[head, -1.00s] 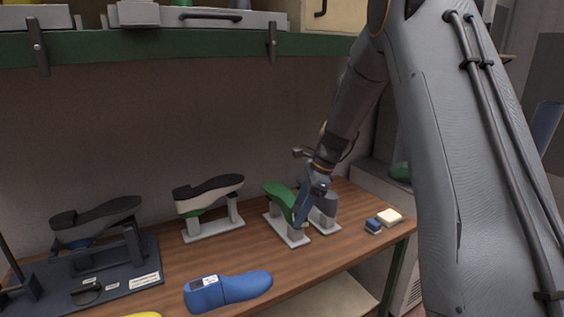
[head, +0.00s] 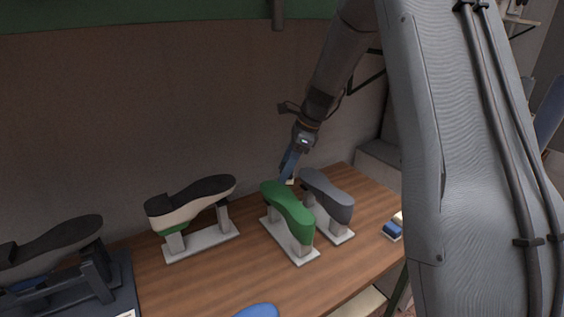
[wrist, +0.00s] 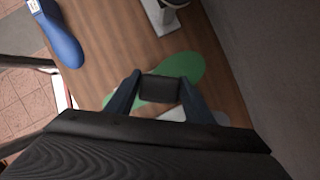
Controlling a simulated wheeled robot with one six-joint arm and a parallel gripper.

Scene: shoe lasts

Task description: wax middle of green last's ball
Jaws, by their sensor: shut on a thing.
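The green last (head: 290,212) lies sole up on a pale stand, and it also shows in the wrist view (wrist: 188,68). My gripper (head: 287,176) is at the last's far end in the head view. In the wrist view my gripper (wrist: 155,92) is shut on a small block (wrist: 160,89), dark on its near face. A pale bit of the block (head: 291,181) shows below the fingers in the head view. The block covers part of the green last in the wrist view. I cannot tell whether it touches the sole.
A grey last (head: 328,194) on its own stand is close to the right of the green one. A black-soled shoe (head: 190,204) on a stand is to the left. A blue-and-white block (head: 392,230) lies at the right. A blue last (wrist: 62,40) lies in front.

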